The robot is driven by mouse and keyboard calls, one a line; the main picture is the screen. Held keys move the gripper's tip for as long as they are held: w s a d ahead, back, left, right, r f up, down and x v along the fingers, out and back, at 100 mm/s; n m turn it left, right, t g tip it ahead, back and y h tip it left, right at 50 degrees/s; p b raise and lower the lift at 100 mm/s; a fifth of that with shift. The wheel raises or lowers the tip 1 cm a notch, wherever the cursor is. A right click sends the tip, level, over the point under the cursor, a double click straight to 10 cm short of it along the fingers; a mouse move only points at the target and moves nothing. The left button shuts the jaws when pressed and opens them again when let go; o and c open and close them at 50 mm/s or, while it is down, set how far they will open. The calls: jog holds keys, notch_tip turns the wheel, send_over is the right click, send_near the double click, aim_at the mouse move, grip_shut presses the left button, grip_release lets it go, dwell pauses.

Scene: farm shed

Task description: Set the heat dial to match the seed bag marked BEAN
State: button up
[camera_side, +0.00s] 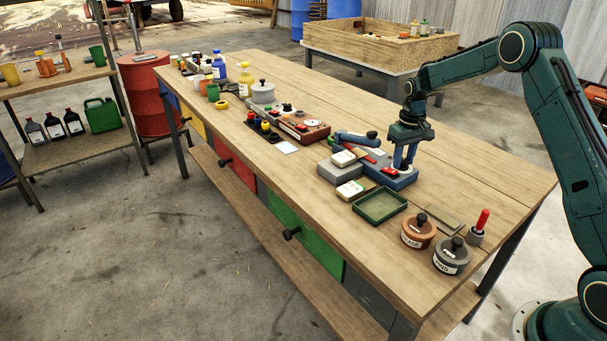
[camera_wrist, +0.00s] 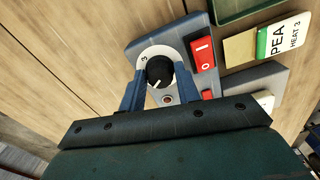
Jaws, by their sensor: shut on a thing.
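My gripper (camera_side: 403,168) is at the heat sealer's grey base (camera_side: 398,181). In the wrist view its two blue fingers (camera_wrist: 160,85) are shut on the sides of the black heat dial (camera_wrist: 160,70). I cannot read BEAN anywhere.
A red rocker switch (camera_wrist: 204,54) is right beside the dial. A green tray (camera_side: 380,206) lies in front of the sealer. Two lidded pots (camera_side: 418,231) and a red-handled tool (camera_side: 480,222) stand at the near end. A control box (camera_side: 303,127) and bottles stand farther back.

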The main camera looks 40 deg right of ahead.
aim_at(403, 160)
jog(key=m, duration=0.6)
jog(key=shift+r+m, duration=0.1)
jog(key=shift+m, duration=0.2)
dwell(0.4)
jog(key=o, duration=0.7)
notch_tip(403, 160, up, 14)
jog(key=shift+f, duration=0.1)
dwell(0.6)
